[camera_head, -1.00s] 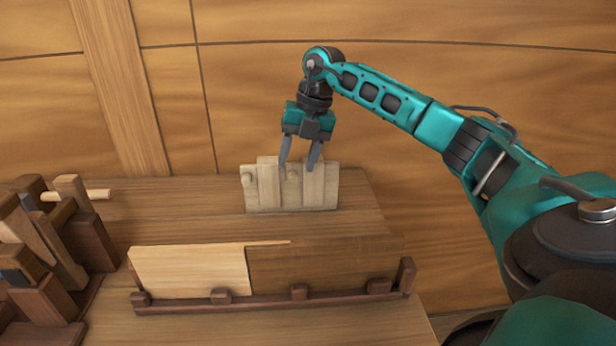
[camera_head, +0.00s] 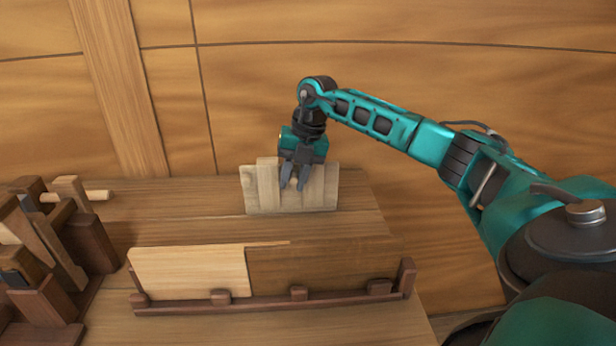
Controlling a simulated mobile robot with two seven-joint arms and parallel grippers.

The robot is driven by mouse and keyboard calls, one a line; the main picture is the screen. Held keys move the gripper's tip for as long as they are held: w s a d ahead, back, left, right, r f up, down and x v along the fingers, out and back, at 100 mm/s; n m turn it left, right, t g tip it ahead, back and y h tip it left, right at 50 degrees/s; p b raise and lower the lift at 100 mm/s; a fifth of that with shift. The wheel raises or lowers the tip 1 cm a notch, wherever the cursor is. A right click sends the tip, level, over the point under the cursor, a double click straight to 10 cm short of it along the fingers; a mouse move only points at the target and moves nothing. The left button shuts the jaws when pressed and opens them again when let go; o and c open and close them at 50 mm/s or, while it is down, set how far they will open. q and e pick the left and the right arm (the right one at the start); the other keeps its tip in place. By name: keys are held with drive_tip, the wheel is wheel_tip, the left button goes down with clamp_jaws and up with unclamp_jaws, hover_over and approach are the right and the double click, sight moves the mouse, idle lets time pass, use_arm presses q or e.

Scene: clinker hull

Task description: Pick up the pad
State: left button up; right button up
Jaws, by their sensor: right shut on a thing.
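A vertical pale strip (camera_head: 267,185) shows on the board just left of the fingers. My left gripper is not in view.
A low rack (camera_head: 220,298) with a light and a dark plank crosses the front of the bench (camera_head: 200,215). Dark wooden blocks and clamps (camera_head: 45,245) crowd the left side. The planked hull wall (camera_head: 450,80) rises behind. Bench between board and rack is clear.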

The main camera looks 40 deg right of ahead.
clamp_jaws()
drive_tip(key=shift+r, duration=0.1)
